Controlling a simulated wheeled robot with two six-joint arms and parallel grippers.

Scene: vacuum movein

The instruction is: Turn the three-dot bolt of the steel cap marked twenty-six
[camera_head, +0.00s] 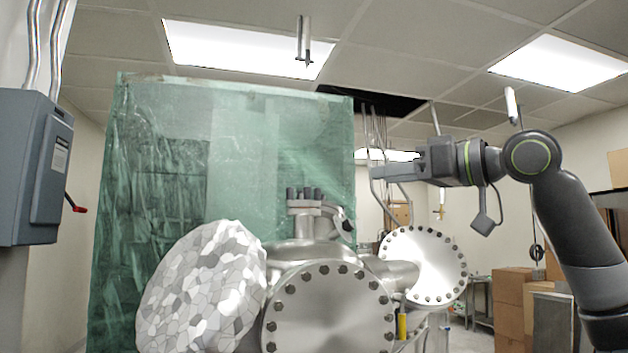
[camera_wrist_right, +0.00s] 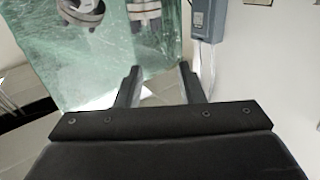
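A steel vacuum chamber (camera_head: 310,252) stands in the middle of the head view. Its large front cap (camera_head: 328,315) has a ring of dark bolts. A second bolted cap (camera_head: 425,262) faces out at the right, and a small port (camera_head: 304,205) with several dark bolts rises on top. I cannot read a number or dots on any cap. My right gripper (camera_head: 378,172) is above and right of the chamber, pointing left and touching nothing. In the right wrist view its fingers (camera_wrist_right: 160,84) are apart and empty. My left gripper is out of view.
A faceted silvery-white round cover (camera_head: 205,290) stands at the chamber's left. A green translucent sheet (camera_head: 170,170) hangs behind. A grey switch box (camera_head: 35,165) is on the left wall. Cardboard boxes (camera_head: 510,300) stand at the right. The air around my right gripper is clear.

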